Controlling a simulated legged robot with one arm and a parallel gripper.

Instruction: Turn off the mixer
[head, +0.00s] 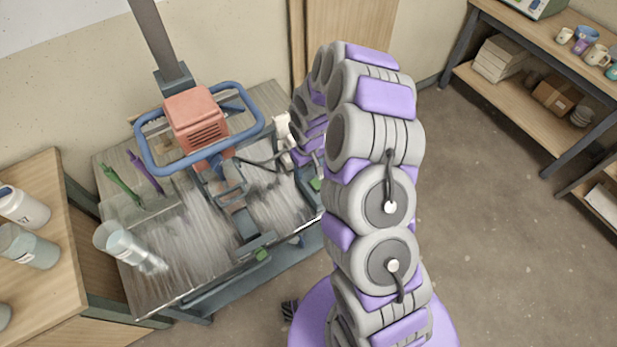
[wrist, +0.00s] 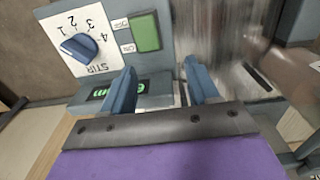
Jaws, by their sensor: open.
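The mixer (head: 197,118) has a red motor head, a blue handle frame and a grey post above a worn table. In the wrist view, its control panel (wrist: 108,62) appears upside down. It carries a blue knob (wrist: 79,47) on a numbered STIR dial, a green rocker switch (wrist: 145,32) beside OFF and ON labels, and a green-lit display partly hidden by a finger. My gripper (wrist: 161,80) is open and empty, its blue fingers pointing toward the panel's edge below the switch. Contact cannot be told. In the head view my arm hides most of the gripper.
The worn table (head: 188,255) holds a clear jar (head: 120,245), and a green tool (head: 120,183) and a purple tool (head: 146,172) stand nearby. A wooden bench with bottles (head: 22,207) is at left. Shelves (head: 525,85) with mugs are at right.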

